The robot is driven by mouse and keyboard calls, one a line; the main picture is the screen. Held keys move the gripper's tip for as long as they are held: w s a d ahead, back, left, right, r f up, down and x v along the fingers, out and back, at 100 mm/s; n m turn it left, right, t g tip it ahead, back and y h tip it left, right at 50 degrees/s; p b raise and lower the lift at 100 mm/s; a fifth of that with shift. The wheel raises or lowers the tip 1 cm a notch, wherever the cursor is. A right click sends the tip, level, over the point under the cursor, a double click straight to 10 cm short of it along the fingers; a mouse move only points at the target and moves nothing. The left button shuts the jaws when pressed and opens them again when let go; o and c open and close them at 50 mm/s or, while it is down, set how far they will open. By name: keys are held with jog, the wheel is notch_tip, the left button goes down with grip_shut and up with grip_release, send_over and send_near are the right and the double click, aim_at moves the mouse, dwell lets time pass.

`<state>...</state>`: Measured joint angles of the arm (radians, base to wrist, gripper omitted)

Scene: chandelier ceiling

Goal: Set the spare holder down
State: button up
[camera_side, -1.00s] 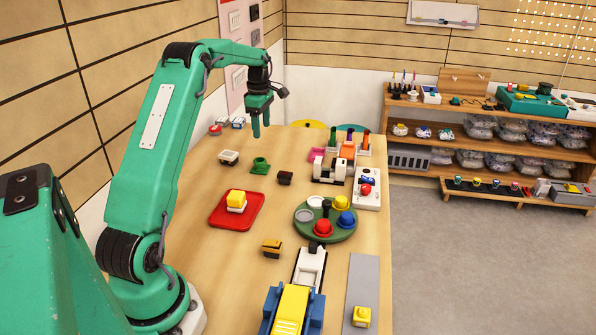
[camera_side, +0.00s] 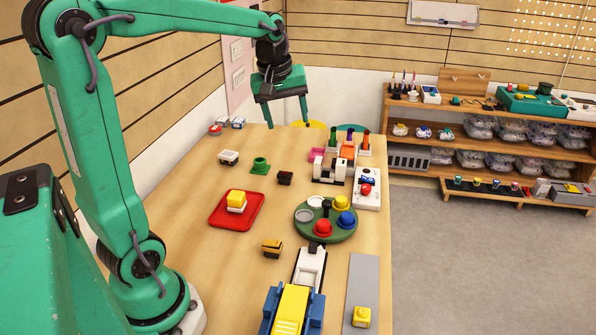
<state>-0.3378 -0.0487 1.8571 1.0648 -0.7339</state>
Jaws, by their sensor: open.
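My gripper (camera_side: 287,123) is open and empty, held up near the far end of the table. Its two green fingers point down and stand well apart. A small green holder (camera_side: 260,165), cup-like on a flat base, stands upright on the table below and left of my gripper, apart from it. I cannot tell for sure whether this is the spare holder. A similar raised holder is not seen in my gripper.
A red tray (camera_side: 218,219) bears a yellow-and-white block. A round green tray (camera_side: 341,235) holds coloured knobs. A small dark block (camera_side: 285,178), a white rack (camera_side: 329,176) and a yellow-and-blue machine (camera_side: 293,306) stand on the table. Bare wood lies between them.

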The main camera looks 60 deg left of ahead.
jog(key=s+d+f+m+t+h, duration=0.1)
jog(key=s+d+f+m+t, duration=0.1)
jog(key=s+d+m, duration=1)
jog(key=s+d+f, duration=0.1)
jog(key=s, duration=0.2)
jog(key=shift+s+d+f+t, duration=0.2)
jog(key=shift+s+f+t, duration=0.1)
jog(key=shift+t, duration=0.1)
